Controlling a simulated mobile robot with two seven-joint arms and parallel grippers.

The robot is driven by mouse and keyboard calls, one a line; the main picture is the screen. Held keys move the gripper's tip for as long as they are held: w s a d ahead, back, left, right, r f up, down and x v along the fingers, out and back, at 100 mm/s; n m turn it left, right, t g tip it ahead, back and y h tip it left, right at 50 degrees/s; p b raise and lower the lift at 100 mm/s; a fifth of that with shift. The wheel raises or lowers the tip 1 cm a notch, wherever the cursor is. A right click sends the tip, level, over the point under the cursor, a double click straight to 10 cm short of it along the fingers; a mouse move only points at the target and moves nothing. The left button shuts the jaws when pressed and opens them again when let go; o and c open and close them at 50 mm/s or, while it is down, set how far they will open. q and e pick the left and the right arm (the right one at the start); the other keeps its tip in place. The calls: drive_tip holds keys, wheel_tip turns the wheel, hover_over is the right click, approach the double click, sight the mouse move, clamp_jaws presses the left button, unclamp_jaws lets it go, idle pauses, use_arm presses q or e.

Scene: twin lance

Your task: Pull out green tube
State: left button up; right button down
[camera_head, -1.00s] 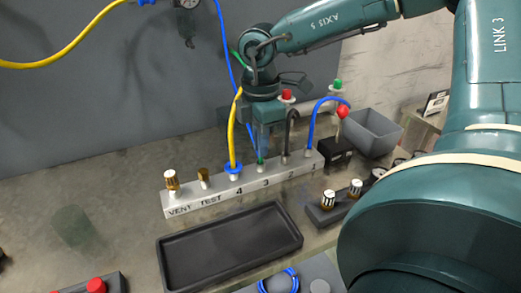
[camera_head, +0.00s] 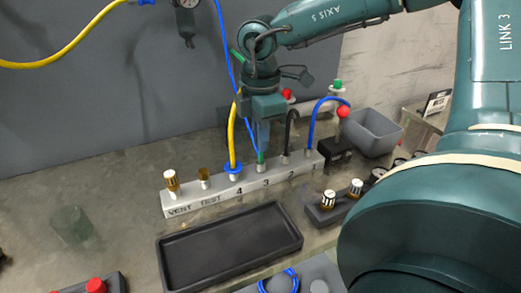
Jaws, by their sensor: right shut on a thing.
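The grey manifold block (camera_head: 205,201) stands on the bench with ports marked VENT, TEST, 4, 3 and 2. A short green tube piece (camera_head: 261,157) stands upright at port 3. More green (camera_head: 237,57) shows beside my right wrist, and the stretch between is hidden. My right gripper (camera_head: 263,146) points down just above port 3, shut on the green tube; the grip itself is partly hidden. The tube's lower end still meets the port area. My left gripper is not in view.
A yellow tube (camera_head: 232,130) with a blue collar stands close left at port 4. A black tube (camera_head: 288,130) and a blue tube (camera_head: 312,125) rise to the right. An empty black tray (camera_head: 230,246) lies in front; a grey bin (camera_head: 372,135) stands right.

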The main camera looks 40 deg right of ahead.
drive_tip(key=shift+r, duration=0.1)
drive_tip(key=shift+r+p, duration=0.5)
drive_tip(key=shift+r, duration=1.2)
